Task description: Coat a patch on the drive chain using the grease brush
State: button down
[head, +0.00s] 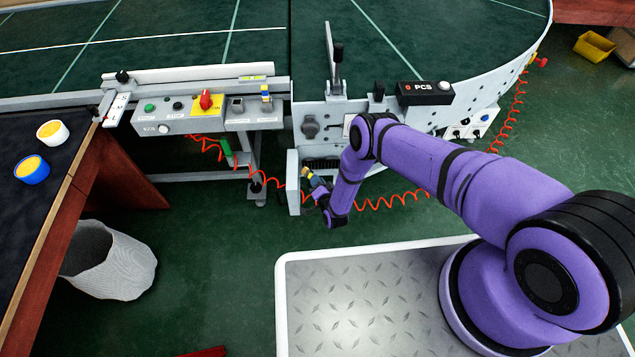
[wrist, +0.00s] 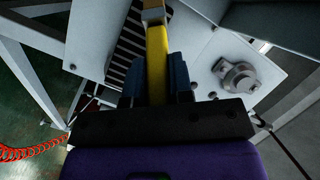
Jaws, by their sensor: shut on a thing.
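My gripper (head: 317,184) reaches down to the lower front of the conveyor frame. In the wrist view its two blue fingers (wrist: 156,82) are shut on the yellow handle of the grease brush (wrist: 156,52). The brush points away from my gripper, and its far end lies at the top edge of that view. In the head view a small yellowish part of the brush (head: 306,172) shows beside the frame. A dark ribbed strip, apparently the drive chain (wrist: 124,50), lies left of the brush; I cannot tell whether they touch. Whether the chain bears grease is not visible.
A pale upright panel (head: 293,182) stands close left of my gripper. A red coiled hose (head: 392,202) hangs around this area. A control box (head: 205,115) is mounted on the conveyor. Two tubs (head: 52,132) stand on the dark bench, with a waste bin (head: 122,262) below.

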jog(key=shift+w, duration=0.25)
jog(key=shift+d, duration=0.1)
jog(key=d, duration=1.4)
jog(key=shift+s+d, duration=0.2)
dwell(1.1)
jog(key=shift+a, duration=0.15)
